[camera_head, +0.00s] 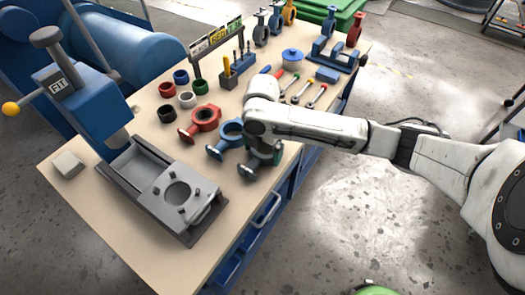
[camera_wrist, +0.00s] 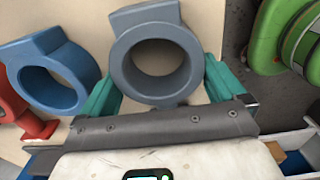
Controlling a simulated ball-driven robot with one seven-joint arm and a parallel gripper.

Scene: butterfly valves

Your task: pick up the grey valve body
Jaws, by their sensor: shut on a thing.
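The grey valve body (camera_wrist: 153,97), a thick ring, is in the upper middle of the wrist view, between the two teal fingers of my gripper (camera_wrist: 160,85). The fingers are shut on it from either side. In the head view, the grey valve body (camera_head: 249,168) is at the table's front edge, partly hidden under my wrist. My gripper's fingers are mostly hidden in that view. I cannot tell whether the body is clear of the tabletop.
A blue valve body (camera_head: 219,150) is close on the left, with a red one (camera_head: 204,122) beyond it. A grey press fixture (camera_head: 180,192) stands nearer on the table (camera_head: 165,262). Several coloured rings lie at the left.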

